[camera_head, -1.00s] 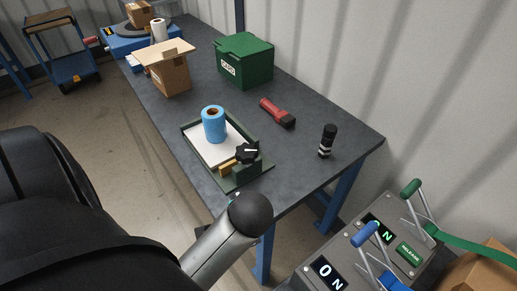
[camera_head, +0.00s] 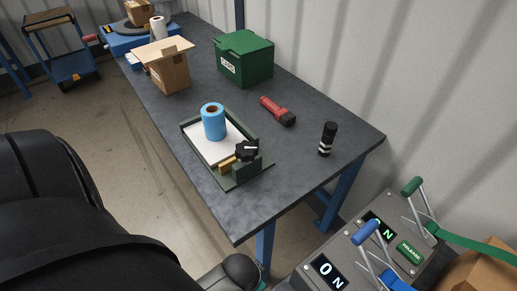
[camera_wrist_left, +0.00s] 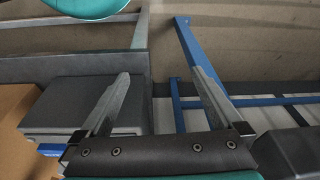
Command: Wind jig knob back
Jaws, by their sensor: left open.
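The jig (camera_head: 185,126) is a dark green frame on the grey table, holding a white sheet with a blue roll (camera_head: 213,122) standing on it. The jig's black knob (camera_head: 247,150), with a white mark on top, sits on a green block at the jig's front right corner, beside a yellowish block (camera_head: 227,165). My left gripper (camera_wrist_left: 160,78) shows only in the left wrist view, its two fingers wide apart and nothing between them. It is away from the knob, which is not in that view. My right gripper is not in view.
A red and black flashlight (camera_head: 277,110), a black cylinder with white bands (camera_head: 327,139) and a green box (camera_head: 245,62) share the table (camera_head: 235,220). A lever console (camera_head: 340,246) stands at the lower right. A blue table leg (camera_wrist_left: 190,50) crosses the wrist view.

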